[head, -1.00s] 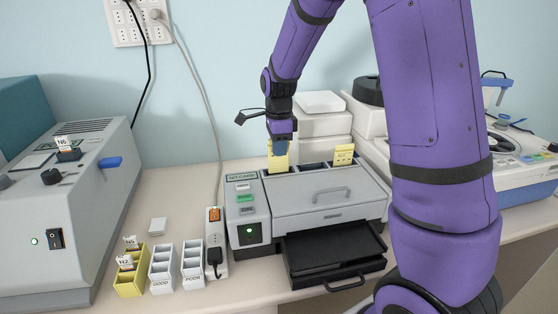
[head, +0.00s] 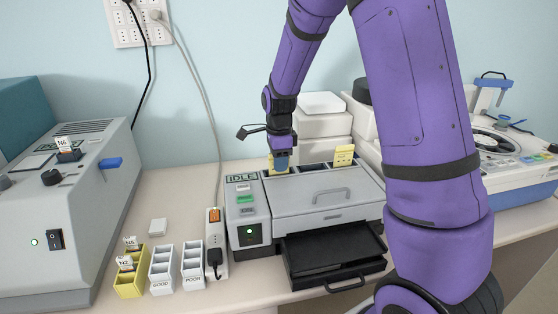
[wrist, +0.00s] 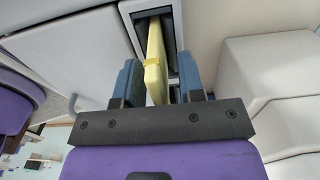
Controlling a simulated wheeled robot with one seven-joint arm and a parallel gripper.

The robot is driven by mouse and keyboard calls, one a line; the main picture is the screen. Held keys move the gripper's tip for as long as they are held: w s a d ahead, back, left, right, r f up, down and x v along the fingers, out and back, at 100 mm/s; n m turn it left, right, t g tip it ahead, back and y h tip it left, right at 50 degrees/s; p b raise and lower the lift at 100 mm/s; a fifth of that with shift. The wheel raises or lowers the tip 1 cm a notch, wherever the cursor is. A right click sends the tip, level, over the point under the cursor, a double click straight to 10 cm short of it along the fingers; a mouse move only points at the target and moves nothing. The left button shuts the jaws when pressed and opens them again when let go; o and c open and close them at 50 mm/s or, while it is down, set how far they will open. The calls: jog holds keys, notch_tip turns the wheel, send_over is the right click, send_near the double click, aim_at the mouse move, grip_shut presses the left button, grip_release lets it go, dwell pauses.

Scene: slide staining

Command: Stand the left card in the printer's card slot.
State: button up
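The left card (wrist: 154,65) is yellow and stands, leaning slightly, in a narrow dark slot of the printer (head: 318,196) in the wrist view. In the head view it shows as a small yellow patch (head: 271,163) at the printer's back left, mostly hidden by my gripper (head: 281,161). In the wrist view my gripper (wrist: 159,78) is open, with one blue finger on each side of the card and a gap to each. The card's lower edge is hidden in the slot. A second yellow card (head: 344,154) stands upright at the printer's back right.
The printer's display (head: 241,176) reads IDLE; its black output tray (head: 334,256) sticks out in front. Small slide racks (head: 162,271) and a power strip (head: 215,243) stand to its left. White boxes (head: 320,121) stand close behind my gripper.

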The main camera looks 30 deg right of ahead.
jog(key=shift+r, duration=0.1)
notch_tip(320, 180, up, 11)
jog(key=shift+r, duration=0.2)
jog(key=s+a+r+n+t, duration=0.25)
jog(key=s+r+n, duration=0.75)
jog(key=s, duration=0.5)
jog(key=s+n+t, duration=0.2)
jog(key=s+n, duration=0.9)
jog(key=s, duration=0.3)
jog(key=shift+a+r+t, duration=0.25)
jog(key=shift+a+t, duration=0.1)
jog(key=shift+a, duration=0.1)
